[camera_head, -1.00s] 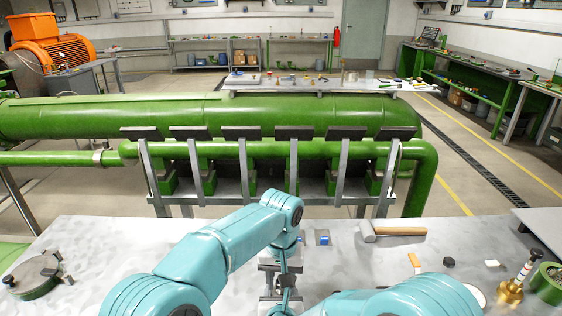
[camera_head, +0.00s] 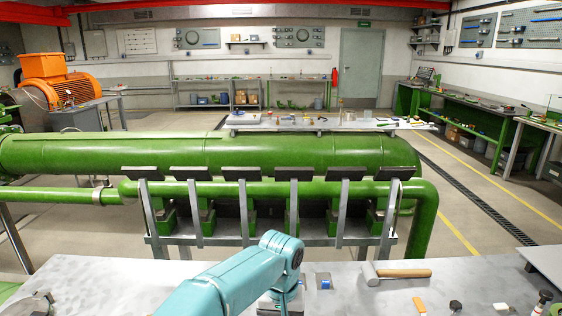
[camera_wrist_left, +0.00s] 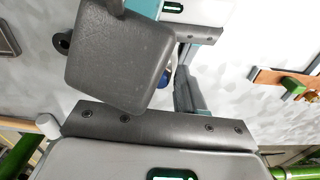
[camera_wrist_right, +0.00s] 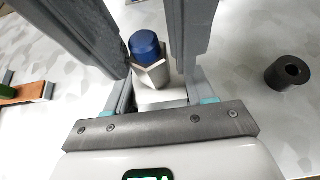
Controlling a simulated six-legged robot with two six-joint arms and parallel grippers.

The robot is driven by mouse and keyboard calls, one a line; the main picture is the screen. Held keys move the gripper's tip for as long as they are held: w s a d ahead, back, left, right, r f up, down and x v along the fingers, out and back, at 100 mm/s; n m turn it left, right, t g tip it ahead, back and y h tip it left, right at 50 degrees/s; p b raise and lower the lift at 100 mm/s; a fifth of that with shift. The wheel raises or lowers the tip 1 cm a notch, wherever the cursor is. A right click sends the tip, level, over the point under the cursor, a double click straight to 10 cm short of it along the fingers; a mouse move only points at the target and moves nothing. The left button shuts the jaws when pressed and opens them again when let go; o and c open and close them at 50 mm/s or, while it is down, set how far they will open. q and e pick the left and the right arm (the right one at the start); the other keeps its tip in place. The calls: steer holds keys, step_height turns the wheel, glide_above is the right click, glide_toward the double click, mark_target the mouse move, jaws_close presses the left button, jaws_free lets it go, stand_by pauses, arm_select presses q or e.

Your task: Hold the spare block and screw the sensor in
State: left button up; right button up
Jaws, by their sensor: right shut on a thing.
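In the right wrist view, a sensor (camera_wrist_right: 146,47) with a blue cap and a pale six-sided body sits between the fingers of my right gripper (camera_wrist_right: 155,65), which is shut on it. A pale part shows below the body; I cannot tell whether it is the spare block. My left gripper (camera_wrist_left: 160,85) shows in the left wrist view, where a large dark grey square plate blocks much of the sight, so its jaws and any grip are unclear. A blue patch (camera_wrist_left: 163,78) shows behind the plate. The right gripper is out of the head view.
A hammer (camera_head: 400,272) and a small blue-and-grey piece (camera_head: 323,281) lie on the grey table (camera_head: 110,280). A black hollow cylinder (camera_wrist_right: 289,72) stands on the table in the right wrist view. A green pipe rack (camera_head: 270,215) stands behind the table.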

arm_select(q)
steer(key=shift+r, duration=2.65)
steer(key=n, duration=0.5)
steer(key=shift+s+r+n, duration=0.1)
steer(key=shift+n, duration=0.3)
steer(key=n, duration=0.6)
steer(key=shift+r, duration=0.25)
steer(key=shift+f, duration=3.35)
